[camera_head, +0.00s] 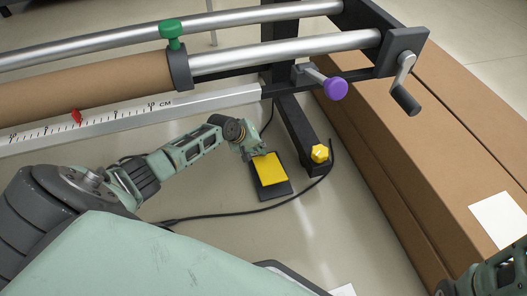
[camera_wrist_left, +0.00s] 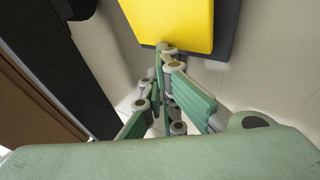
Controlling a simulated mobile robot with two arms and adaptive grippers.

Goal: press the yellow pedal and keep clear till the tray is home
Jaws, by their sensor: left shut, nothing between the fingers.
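The yellow pedal (camera_head: 270,169) is a flat plate on a dark base on the floor, with a black cable beside it. In the left wrist view the pedal (camera_wrist_left: 172,20) fills the top middle. My left gripper (camera_head: 257,154) is shut and empty, its fingertips at the pedal's edge that faces the roller frame. In the left wrist view the shut fingertips (camera_wrist_left: 165,49) overlap the pedal's lower edge; I cannot tell whether they touch it. I cannot make out a tray in either view.
A roller frame with a brown roll (camera_head: 90,91), a scale rail (camera_head: 130,118), a purple knob (camera_head: 335,88) and a crank (camera_head: 404,85) stands beyond. A yellow knob (camera_head: 320,153) sits on its foot. Long brown boxes (camera_head: 430,130) bound the right. Part of my right arm shows bottom right.

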